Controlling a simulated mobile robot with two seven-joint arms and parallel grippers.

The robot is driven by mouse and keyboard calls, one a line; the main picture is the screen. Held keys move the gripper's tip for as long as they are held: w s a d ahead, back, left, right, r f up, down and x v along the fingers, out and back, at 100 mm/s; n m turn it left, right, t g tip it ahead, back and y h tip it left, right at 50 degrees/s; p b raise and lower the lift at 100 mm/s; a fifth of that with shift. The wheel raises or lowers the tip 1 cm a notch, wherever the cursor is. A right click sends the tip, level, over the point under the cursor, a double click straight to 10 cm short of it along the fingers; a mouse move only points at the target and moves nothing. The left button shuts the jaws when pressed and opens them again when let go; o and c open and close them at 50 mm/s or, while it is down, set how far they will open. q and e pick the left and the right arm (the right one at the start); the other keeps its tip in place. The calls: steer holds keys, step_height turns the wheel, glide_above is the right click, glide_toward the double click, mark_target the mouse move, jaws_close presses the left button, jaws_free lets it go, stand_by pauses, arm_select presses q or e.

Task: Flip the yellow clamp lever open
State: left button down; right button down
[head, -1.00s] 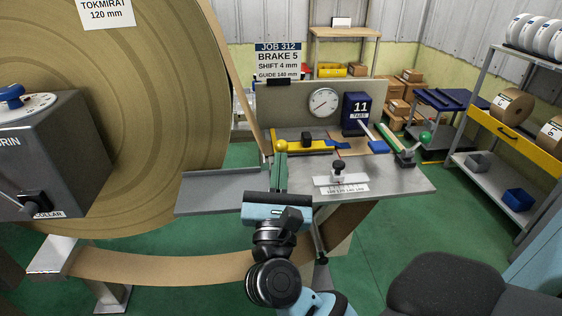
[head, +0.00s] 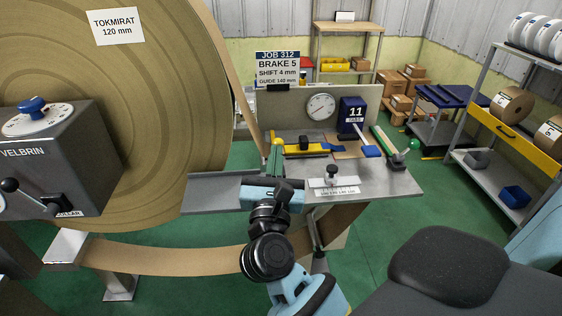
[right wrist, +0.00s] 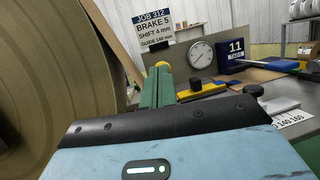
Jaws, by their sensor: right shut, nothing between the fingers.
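The yellow clamp lever (head: 312,149) lies low across the metal bench, with a black block on it and a round yellow knob (head: 277,142) at its left end. In the right wrist view the knob (right wrist: 163,65) shows just beyond my fingertips, and the yellow bar (right wrist: 203,91) runs to the right. My right gripper (head: 275,151) has green fingers, shut and empty, in front of the knob. Whether they touch it cannot be told. The fingers (right wrist: 157,75) hide the lever's left part in the wrist view. My left gripper is not in view.
A large brown reel (head: 150,130) fills the left, beside a grey control box (head: 65,160). A dial gauge (head: 320,107) and a blue counter (head: 352,115) stand behind the lever. A dark seat (head: 445,265) is at lower right.

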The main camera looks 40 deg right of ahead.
mark_target(274, 142)
steer(key=shift+w+d+r+p, duration=0.2)
steer(key=shift+w+d+r, duration=0.15)
steer(key=shift+w, duration=0.2)
steer(key=shift+w+d+r+p, duration=0.15)
steer(key=shift+w+d+r, duration=0.2)
steer(key=shift+w, duration=0.2)
steer(key=shift+w+d+r+p, duration=0.2)
steer(key=shift+w+d+r, duration=0.15)
steer(key=shift+w, duration=0.2)
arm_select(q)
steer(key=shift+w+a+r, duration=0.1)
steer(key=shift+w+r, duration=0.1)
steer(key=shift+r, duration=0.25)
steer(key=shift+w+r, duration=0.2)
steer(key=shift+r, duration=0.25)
arm_select(e)
steer(key=shift+w+d+r, duration=0.1)
steer(key=shift+w+d, duration=0.25)
steer(key=shift+w, duration=0.25)
steer(key=shift+w+d, duration=0.35)
steer(key=shift+w, duration=0.2)
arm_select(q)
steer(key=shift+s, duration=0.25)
